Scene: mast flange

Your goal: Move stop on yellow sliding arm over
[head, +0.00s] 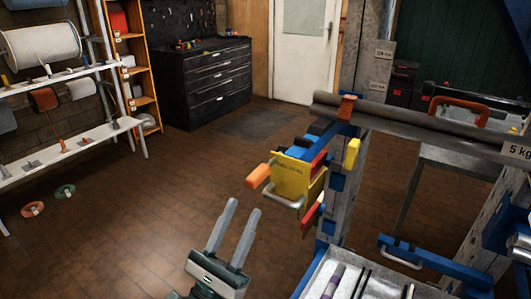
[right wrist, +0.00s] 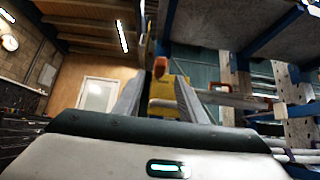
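A yellow plate (head: 292,174), which looks like the yellow sliding arm, sticks out from the blue and grey frame in the head view. An orange block (head: 258,176), possibly the stop, is at its left end. A pale curved handle (head: 283,199) is below the plate. My right gripper (head: 243,207) is below and left of the plate, open and empty, with a gap between its fingers. In the right wrist view, the yellow part (right wrist: 170,96) and an orange piece (right wrist: 160,68) appear between the open fingers (right wrist: 160,82), beyond the tips. My left gripper is not in view.
A grey pipe (head: 420,120) crosses the frame above, with an orange clamp (head: 346,107) on it. A tray (head: 318,277) with rods is at the lower right. Shelves (head: 70,150) and a black drawer cabinet (head: 205,80) stand behind. The floor at left is mostly clear.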

